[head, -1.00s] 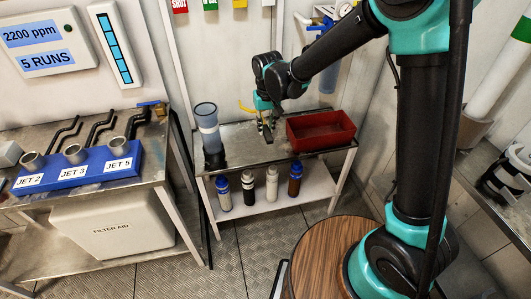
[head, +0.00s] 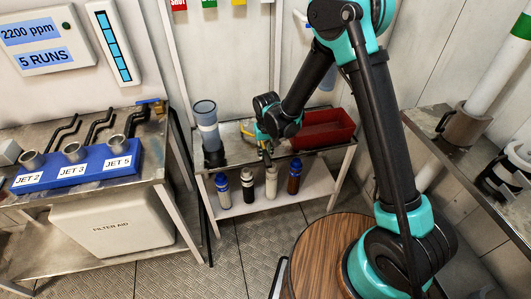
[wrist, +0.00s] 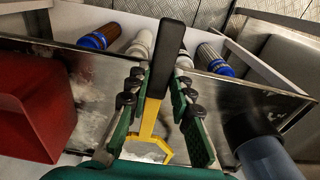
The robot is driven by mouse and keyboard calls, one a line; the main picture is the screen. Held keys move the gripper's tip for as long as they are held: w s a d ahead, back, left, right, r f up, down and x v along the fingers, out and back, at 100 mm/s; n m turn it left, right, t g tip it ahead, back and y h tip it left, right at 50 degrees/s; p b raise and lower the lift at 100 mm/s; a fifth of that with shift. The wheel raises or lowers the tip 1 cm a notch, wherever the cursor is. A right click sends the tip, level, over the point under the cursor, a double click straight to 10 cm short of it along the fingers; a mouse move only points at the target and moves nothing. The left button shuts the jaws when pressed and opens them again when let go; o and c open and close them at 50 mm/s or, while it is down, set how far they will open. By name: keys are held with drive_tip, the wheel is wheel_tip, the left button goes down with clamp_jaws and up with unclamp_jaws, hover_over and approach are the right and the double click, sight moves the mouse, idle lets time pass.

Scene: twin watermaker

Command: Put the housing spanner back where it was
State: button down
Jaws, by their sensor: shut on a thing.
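The housing spanner (wrist: 164,78) has a black handle and a yellow forked end. In the wrist view it lies between the green fingers of my gripper (wrist: 158,112), which are shut on it. The black handle reaches past the fingertips, over the bench's edge in that picture; the fork is nearer the palm. In the head view my gripper (head: 265,148) is at the front part of the small steel bench (head: 228,160), between the grey-blue cylinder and the red bin. The spanner is mostly hidden there. I cannot tell whether it touches the bench.
A red bin (head: 325,130) stands right on the bench, and a grey-blue housing cylinder (head: 207,128) stands left. Several capped bottles (head: 248,186) stand on the lower shelf. A blue jet rack (head: 75,165) is on the left bench. A round wooden top (head: 310,255) is near my base.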

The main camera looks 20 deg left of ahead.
drive_tip(key=shift+f, duration=0.3)
drive_tip(key=shift+f, duration=0.3)
drive_tip(key=c, duration=1.3)
unclamp_jaws()
drive_tip(key=shift+c, duration=0.2)
wheel_tip(320, 180, up, 13)
drive_tip(key=shift+s+d, duration=0.2)
drive_tip(key=shift+s, duration=0.15)
